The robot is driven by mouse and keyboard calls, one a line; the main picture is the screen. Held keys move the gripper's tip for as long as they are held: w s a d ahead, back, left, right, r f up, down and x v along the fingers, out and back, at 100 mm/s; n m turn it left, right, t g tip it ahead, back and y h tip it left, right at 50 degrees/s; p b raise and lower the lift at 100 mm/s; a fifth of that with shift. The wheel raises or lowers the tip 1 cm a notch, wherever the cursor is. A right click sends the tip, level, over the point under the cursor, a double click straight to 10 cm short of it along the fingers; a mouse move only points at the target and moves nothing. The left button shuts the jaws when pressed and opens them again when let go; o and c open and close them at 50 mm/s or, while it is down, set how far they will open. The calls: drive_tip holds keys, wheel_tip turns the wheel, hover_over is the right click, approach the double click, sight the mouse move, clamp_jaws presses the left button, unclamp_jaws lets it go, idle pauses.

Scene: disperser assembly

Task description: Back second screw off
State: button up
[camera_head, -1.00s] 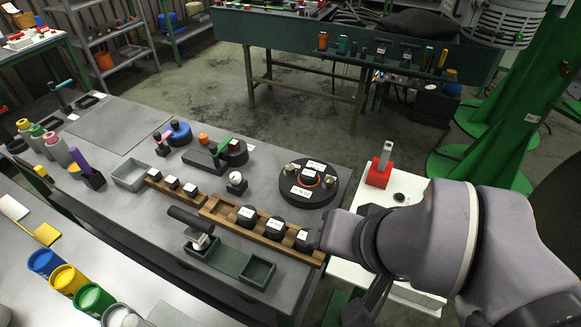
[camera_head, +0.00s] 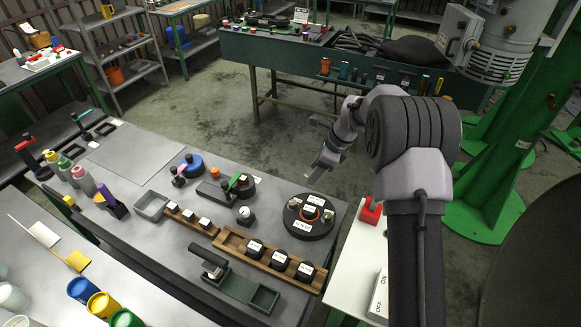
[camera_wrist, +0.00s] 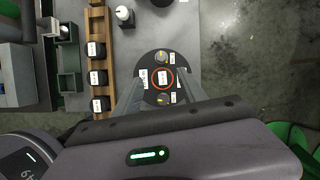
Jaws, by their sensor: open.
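The round black disperser base (camera_head: 306,229) sits near the right end of the grey table, with an orange ring at its centre and white labels. In the wrist view the same base (camera_wrist: 149,69) has two screw knobs, an upper screw (camera_wrist: 162,57) and a lower screw (camera_wrist: 163,99), one each side of the ring. Both appear seated in the base. My gripper (camera_head: 319,172) is above the base in the head view. In the wrist view my gripper (camera_wrist: 159,86) is open and empty, its fingers spread either side of the lower screw, apparently above it.
A wooden rack (camera_head: 232,241) with several black labelled pieces lies left of and in front of the base. A green tray (camera_head: 240,287) is nearer.

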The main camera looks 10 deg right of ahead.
sight(293, 203)
drive_tip(key=shift+m, duration=0.5)
drive_tip(key=x, duration=0.6)
drive_tip(key=b+x, duration=0.1)
drive_tip(key=x, duration=0.6)
drive_tip(key=b+x, duration=0.1)
drive_tip(key=x, duration=0.5)
drive_tip(key=shift+d+f, duration=0.2)
drive_tip(key=shift+f, duration=0.25)
drive_tip(key=shift+c, duration=0.2)
clamp_jaws()
